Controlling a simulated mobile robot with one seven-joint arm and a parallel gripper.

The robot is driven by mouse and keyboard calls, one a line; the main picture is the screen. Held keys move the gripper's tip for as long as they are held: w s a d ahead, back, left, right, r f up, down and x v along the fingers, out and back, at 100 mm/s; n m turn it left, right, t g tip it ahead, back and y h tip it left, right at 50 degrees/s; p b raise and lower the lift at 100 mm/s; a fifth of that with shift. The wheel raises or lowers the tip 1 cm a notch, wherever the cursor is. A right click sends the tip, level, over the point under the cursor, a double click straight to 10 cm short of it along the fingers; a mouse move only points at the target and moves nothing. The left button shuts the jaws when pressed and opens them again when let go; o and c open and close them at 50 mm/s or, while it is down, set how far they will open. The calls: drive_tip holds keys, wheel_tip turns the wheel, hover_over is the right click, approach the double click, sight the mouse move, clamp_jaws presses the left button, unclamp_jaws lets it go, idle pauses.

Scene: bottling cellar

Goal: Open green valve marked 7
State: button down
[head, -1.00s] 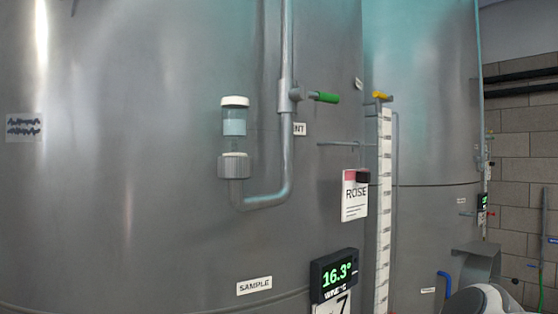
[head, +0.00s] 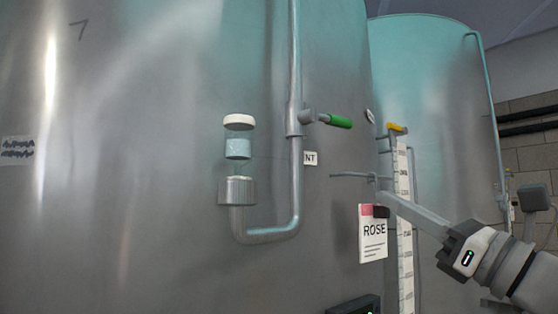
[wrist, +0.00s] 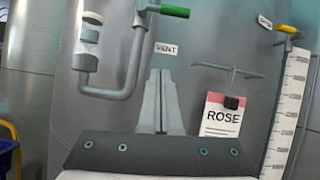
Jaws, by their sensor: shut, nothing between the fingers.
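The green valve handle (head: 340,121) points right from a fitting on the vertical steel pipe (head: 295,70). It lies roughly crosswise to the pipe. In the wrist view the green handle (wrist: 175,11) is at the top edge, above the VENT label (wrist: 166,48).
A sight glass (head: 238,150) stands left of the pipe on a U-bend. A ROSE card (head: 372,240) hangs under a thin rod (head: 350,175) close to my gripper. A yellow handle (head: 397,128) and a white scale (head: 404,220) are to the right. A blue crate (wrist: 8,155) is at lower left.

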sight(327, 121)
drive_tip(key=shift+d+r+m+t, duration=0.6)
drive_tip(key=shift+d+r+t, duration=0.15)
drive_tip(key=shift+d, duration=0.2)
drive_tip(key=shift+r, duration=0.1)
drive_tip(key=s+r+p+x, duration=0.1)
drive_tip(key=p+x, duration=0.3)
drive_tip(key=x, duration=0.8)
drive_tip(key=shift+w+d+r, duration=0.15)
drive_tip(key=shift+r, duration=0.6)
drive_tip(key=shift+n, duration=0.3)
drive_tip(key=shift+r+g+y, duration=0.15)
drive_tip(key=shift+g+y, duration=0.15)
drive_tip(key=shift+g, duration=0.05)
